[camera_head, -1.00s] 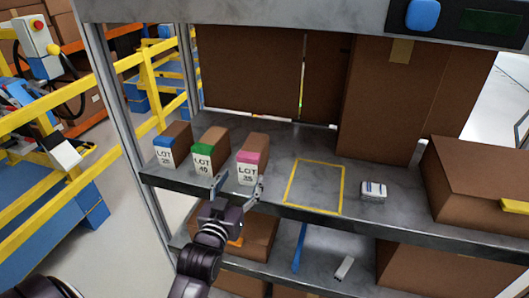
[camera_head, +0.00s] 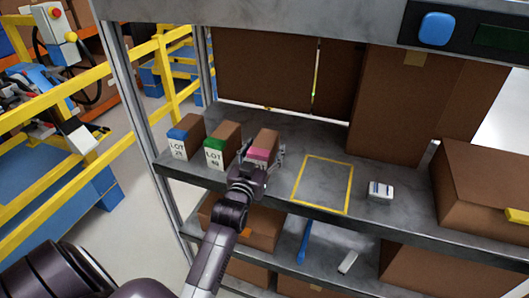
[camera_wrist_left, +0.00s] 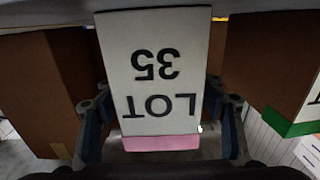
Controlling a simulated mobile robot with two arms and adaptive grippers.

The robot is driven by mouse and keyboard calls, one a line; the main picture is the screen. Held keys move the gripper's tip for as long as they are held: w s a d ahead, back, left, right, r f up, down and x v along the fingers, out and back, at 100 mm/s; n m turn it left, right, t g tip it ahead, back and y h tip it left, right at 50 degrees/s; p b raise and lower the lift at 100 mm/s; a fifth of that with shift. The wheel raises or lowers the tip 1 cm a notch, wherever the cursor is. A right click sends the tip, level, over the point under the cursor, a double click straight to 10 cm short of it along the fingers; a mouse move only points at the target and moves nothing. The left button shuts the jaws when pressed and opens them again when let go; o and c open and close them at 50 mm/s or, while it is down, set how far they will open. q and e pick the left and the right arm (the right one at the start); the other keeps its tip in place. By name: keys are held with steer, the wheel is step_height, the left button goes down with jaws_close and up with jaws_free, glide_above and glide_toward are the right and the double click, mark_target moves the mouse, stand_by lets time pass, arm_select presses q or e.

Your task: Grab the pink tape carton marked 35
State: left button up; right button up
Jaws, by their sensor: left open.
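The pink-topped carton (camera_head: 265,142) stands on the shelf, right of the other lot cartons; my left gripper (camera_head: 262,162) covers most of its front in the head view. In the left wrist view its white label (camera_wrist_left: 160,70) reads LOT 35 upside down, with the pink band (camera_wrist_left: 161,143) below. My left gripper (camera_wrist_left: 163,108) is open, with one finger on each side of the carton. I cannot tell whether the fingers touch it. My right gripper is not in view.
A green LOT 40 carton (camera_head: 218,151) stands close left, then a blue-topped carton (camera_head: 180,143). A yellow outlined square (camera_head: 322,158) on the shelf is empty. A small white object (camera_head: 380,191) and a large brown box (camera_head: 485,190) are farther right.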

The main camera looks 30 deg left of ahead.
arm_select(q)
steer(key=shift+s, duration=0.1)
steer(key=c, duration=1.5)
steer(key=shift+r, duration=0.1)
steer(key=shift+c, duration=0.7)
steer(key=shift+r, duration=0.1)
